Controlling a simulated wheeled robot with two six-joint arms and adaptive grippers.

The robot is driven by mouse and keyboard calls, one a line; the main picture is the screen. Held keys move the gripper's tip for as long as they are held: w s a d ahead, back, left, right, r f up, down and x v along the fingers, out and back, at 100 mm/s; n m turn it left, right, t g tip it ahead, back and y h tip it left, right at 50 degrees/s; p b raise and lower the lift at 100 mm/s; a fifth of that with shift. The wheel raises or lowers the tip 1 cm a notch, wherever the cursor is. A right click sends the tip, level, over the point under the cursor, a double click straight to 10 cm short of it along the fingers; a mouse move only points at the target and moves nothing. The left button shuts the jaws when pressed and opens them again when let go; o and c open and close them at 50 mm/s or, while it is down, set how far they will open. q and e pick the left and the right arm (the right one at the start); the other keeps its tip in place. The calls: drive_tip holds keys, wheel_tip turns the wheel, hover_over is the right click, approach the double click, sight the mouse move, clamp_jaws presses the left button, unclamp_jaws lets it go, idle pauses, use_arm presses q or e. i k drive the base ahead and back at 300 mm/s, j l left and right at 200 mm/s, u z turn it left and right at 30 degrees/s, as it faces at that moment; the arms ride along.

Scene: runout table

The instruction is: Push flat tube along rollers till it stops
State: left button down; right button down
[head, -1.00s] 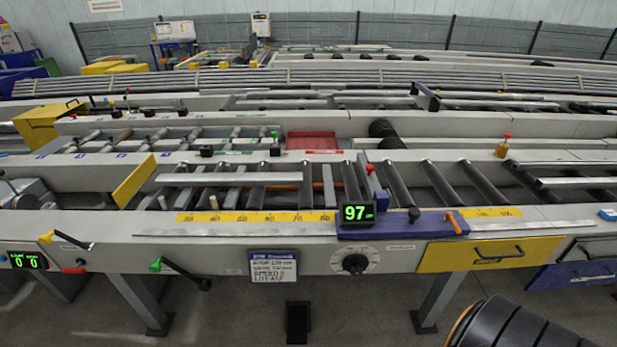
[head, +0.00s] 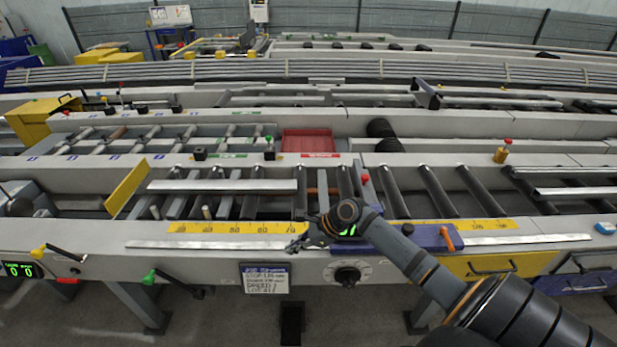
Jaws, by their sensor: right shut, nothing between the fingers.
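The flat tube (head: 222,186) is a pale metal bar lying left to right across the dark rollers (head: 393,192) of the front table. Its right end is near the middle of the head view. My right arm comes in from the lower right, and its gripper (head: 293,246) is shut and empty over the front rail, nearer to me than the tube and apart from it. A blue stop carriage (head: 400,238) sits on the rail at the gripper's right. My wrist hides most of its green display. My left gripper is out of view.
A yellow scale (head: 235,228) runs along the front rail, with a metal strip before it. A yellow plate (head: 127,189) slants up left of the tube.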

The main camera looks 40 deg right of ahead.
sight(203, 186)
drive_tip(key=i+l, duration=0.15)
drive_tip(key=l, duration=0.25)
drive_tip(key=i+l, duration=0.2)
drive_tip(key=l, duration=0.15)
drive_tip(key=i+l, duration=0.15)
drive_tip(key=l, duration=0.25)
drive_tip(key=i+l, duration=0.15)
drive_tip(key=l, duration=0.2)
